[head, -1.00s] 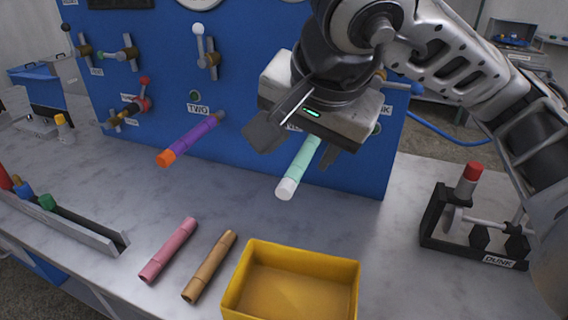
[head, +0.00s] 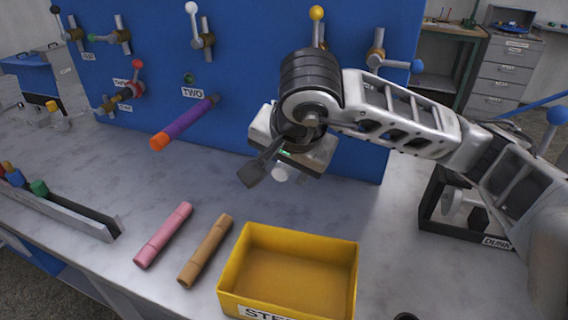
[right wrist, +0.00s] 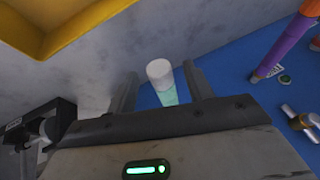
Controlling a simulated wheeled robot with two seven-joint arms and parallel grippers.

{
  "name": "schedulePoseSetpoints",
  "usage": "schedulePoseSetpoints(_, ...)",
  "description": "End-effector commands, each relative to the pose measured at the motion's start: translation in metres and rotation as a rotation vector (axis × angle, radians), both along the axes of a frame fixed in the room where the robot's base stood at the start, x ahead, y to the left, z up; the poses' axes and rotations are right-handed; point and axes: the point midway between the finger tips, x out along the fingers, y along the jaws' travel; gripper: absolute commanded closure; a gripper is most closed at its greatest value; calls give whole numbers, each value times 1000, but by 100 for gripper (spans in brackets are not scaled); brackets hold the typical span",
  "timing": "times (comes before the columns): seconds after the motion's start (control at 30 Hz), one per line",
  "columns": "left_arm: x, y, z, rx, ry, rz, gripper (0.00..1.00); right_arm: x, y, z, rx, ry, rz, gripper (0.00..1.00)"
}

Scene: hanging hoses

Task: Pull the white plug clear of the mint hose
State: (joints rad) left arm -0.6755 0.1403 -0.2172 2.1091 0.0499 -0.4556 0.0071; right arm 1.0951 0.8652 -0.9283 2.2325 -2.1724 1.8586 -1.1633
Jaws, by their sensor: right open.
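The white plug (head: 281,173) caps the free end of the mint hose, just under my right gripper (head: 272,178) in the head view. In the right wrist view the white plug (right wrist: 159,71) is seated on the mint hose (right wrist: 169,97). There my right gripper (right wrist: 162,88) is open, with one finger on either side of the plug and hose and visible gaps. In the head view the hose is hidden behind my gripper. My left gripper is not in view.
A purple hose (head: 185,122) with an orange plug (head: 160,141) sticks out of the blue panel (head: 235,75) to the left. A yellow bin (head: 287,249) stands in front. A pink hose (head: 163,235) and a tan hose (head: 206,250) lie on the bench.

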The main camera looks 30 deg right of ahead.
Motion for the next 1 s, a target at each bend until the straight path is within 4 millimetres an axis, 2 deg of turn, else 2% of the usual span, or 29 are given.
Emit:
schedulePoseSetpoints(0.13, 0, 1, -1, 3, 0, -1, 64, 0, 0, 0, 0, 0, 0, 49)
schedulePoseSetpoints(0.3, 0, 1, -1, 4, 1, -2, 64, 0, 0, 0, 0, 0, 0, 96)
schedulePoseSetpoints(1.0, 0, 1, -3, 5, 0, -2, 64, -4, 5, 0, 1, 0, 2, 97)
